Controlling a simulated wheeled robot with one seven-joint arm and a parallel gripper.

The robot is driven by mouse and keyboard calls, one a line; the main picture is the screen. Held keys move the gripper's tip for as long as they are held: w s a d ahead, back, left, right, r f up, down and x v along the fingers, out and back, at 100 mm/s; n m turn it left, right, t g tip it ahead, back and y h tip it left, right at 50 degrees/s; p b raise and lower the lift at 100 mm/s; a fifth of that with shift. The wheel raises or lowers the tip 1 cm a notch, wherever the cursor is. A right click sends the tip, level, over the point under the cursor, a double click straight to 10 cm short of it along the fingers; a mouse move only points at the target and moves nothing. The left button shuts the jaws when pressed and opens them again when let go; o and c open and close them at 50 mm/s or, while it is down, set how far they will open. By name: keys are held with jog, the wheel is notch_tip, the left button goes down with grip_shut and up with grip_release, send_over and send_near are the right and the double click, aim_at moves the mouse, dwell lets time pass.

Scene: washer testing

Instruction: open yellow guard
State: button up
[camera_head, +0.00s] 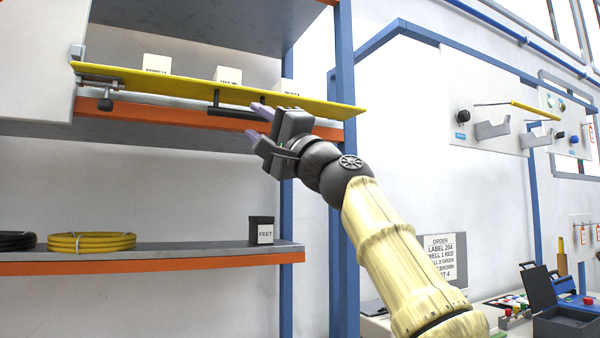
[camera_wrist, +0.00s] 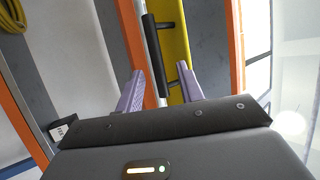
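The yellow guard (camera_head: 180,88) is a long yellow panel along the front of the upper shelf, with a hinge bracket at its left end. A black bar handle (camera_head: 233,111) hangs below its lower edge. The guard (camera_wrist: 171,48) and handle (camera_wrist: 182,38) also show in the wrist view. My gripper (camera_head: 253,121) is beside the handle's right end, its purple fingers pointing at the guard.
White labelled boxes (camera_head: 157,65) stand behind the guard. Orange shelf beams (camera_head: 150,258) and a blue post (camera_head: 343,170) are close to my arm. The lower shelf holds a yellow cable coil (camera_head: 92,243) and a black bin (camera_head: 261,230). A workbench is at the right.

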jog(key=b+v, duration=0.8)
jog(key=v, duration=0.3)
jog(key=shift+b, duration=0.35)
jog(key=shift+f, duration=0.1)
jog(key=shift+w+f, duration=0.1)
jog(key=shift+w, duration=0.05)
